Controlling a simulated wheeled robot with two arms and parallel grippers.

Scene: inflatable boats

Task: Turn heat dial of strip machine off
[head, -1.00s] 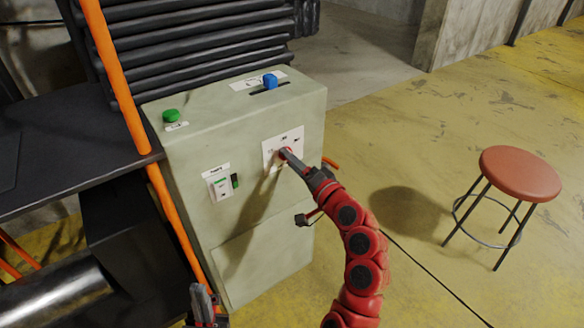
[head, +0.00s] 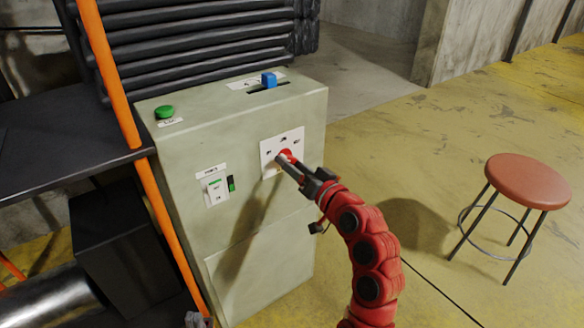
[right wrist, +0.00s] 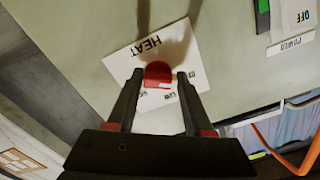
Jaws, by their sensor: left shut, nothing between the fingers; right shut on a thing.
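The strip machine (head: 235,130) is a pale green cabinet. Its red heat dial (head: 286,155) sits on a white plate (head: 270,147) on the front face. In the right wrist view the red dial (right wrist: 158,74) lies on the plate marked HEAT (right wrist: 125,66), between my fingertips. My right gripper (head: 281,162) is shut on the dial; its fingers partly hide the dial in the head view. The dial's exact setting is hard to read.
A power switch (head: 216,187) is on the front, left of the dial. A green button (head: 164,111) and a blue slider (head: 269,79) are on top. An orange post (head: 150,170) stands along the left side. A red stool (head: 528,181) stands on open floor at right.

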